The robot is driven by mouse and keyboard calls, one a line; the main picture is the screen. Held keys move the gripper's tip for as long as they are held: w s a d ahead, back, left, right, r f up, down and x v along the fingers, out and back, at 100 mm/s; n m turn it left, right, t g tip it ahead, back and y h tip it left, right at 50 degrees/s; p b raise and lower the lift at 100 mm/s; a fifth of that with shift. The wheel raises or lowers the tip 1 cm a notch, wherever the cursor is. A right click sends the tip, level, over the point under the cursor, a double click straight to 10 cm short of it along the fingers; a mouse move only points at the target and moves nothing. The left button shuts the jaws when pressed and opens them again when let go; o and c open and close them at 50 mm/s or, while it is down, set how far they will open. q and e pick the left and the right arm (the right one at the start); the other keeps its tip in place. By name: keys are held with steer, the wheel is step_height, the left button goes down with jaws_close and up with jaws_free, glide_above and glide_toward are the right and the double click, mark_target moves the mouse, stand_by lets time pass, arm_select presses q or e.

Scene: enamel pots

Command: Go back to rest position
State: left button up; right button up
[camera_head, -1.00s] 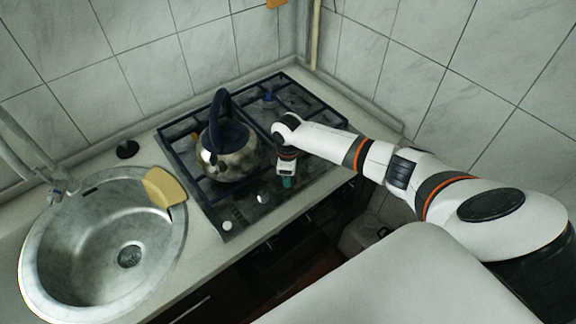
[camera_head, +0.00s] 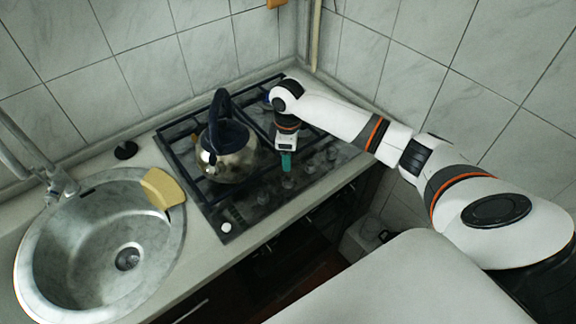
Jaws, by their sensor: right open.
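My right arm comes in from the right and reaches over the stove. My right gripper (camera_head: 286,160) points down over the right front part of the stove, to the right of the kettle, with teal fingertips. It is open, and I see nothing held in it. The shiny metal kettle (camera_head: 228,160) with a dark handle stands upright on the left part of the black gas stove (camera_head: 240,213). The gripper is apart from the kettle. My left gripper is not in view.
A round metal sink (camera_head: 60,262) is at the left, with a tan sponge-like piece (camera_head: 162,189) on its right rim and a faucet (camera_head: 60,183) behind. A dark round knob (camera_head: 126,150) lies on the counter. Tiled walls close off the back and right.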

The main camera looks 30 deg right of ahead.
step_height(320, 180, up, 2)
steer(key=shift+r, duration=0.1)
stand_by(0.5)
